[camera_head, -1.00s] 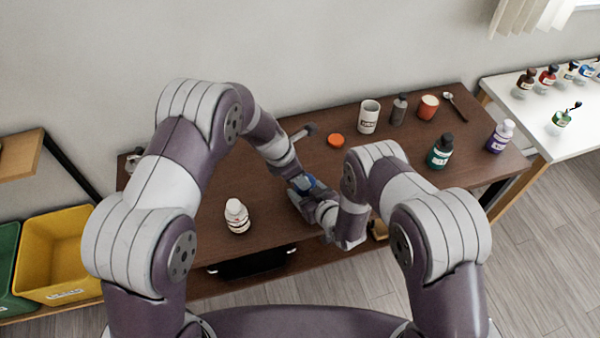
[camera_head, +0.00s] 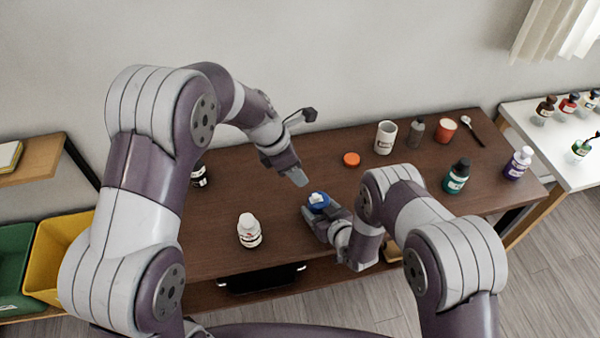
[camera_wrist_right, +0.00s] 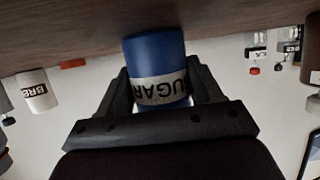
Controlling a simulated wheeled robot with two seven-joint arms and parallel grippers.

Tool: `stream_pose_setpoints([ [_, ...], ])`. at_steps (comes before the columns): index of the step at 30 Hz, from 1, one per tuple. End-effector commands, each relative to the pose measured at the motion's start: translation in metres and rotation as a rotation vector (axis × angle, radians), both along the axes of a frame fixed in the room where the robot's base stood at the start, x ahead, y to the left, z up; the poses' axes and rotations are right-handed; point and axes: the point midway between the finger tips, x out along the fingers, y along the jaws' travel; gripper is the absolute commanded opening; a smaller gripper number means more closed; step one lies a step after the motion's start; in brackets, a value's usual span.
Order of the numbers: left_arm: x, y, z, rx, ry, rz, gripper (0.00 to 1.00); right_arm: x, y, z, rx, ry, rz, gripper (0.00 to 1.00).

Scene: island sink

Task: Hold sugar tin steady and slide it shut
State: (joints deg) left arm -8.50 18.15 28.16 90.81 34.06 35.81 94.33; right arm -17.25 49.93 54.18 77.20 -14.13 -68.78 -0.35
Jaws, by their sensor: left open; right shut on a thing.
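The blue sugar tin (camera_head: 318,205) stands on the brown table near its front edge; its top shows blue with a white part, too small to tell whether it is fully shut. In the right wrist view the sugar tin (camera_wrist_right: 155,55) shows an upside-down SUGAR label. My right gripper (camera_head: 321,217) is shut on the tin, with a finger on each side in the right wrist view (camera_wrist_right: 160,88). My left gripper (camera_head: 299,181) is open and empty, raised above and to the left of the tin, apart from it.
Bare tabletop lies between the white bottle and tin.

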Motion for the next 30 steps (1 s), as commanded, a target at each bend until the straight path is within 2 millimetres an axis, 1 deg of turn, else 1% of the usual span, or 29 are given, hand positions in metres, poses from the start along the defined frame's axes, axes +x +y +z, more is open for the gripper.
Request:
stream_pose_setpoints([
  [6, 0.000, 0.000, 0.000, 0.000, 0.000, 0.000, 0.45, 0.000, 0.000, 0.000, 0.001, -0.001, 0.000, 0.31],
  [7, 0.000, 0.000, 0.000, 0.000, 0.000, 0.000, 0.45, 0.000, 0.000, 0.000, 0.001, -0.001, 0.000, 0.68],
  [8, 0.000, 0.000, 0.000, 0.000, 0.000, 0.000, 0.45, 0.000, 0.000, 0.000, 0.001, -0.001, 0.000, 0.78],
  [9, 0.000, 0.000, 0.000, 0.000, 0.000, 0.000, 0.45, 0.000, 0.000, 0.000, 0.001, -0.001, 0.000, 0.91],
  [10, 0.000, 0.000, 0.000, 0.000, 0.000, 0.000, 0.45, 0.000, 0.000, 0.000, 0.001, -0.001, 0.000, 0.95],
  [17, 0.000, 0.000, 0.000, 0.000, 0.000, 0.000, 0.45, 0.000, 0.000, 0.000, 0.000, 0.000, 0.000, 0.95],
  [20, 0.000, 0.000, 0.000, 0.000, 0.000, 0.000, 0.45, -0.004, -0.003, 0.002, 0.000, 0.000, 0.000, 0.95],
  [23, 0.000, 0.000, 0.000, 0.000, 0.000, 0.000, 0.45, -0.019, -0.012, 0.009, -0.001, 0.003, -0.003, 0.95],
  [30, 0.000, 0.000, 0.000, 0.000, 0.000, 0.000, 0.45, -0.069, -0.043, 0.034, 0.000, 0.001, -0.002, 0.95],
])
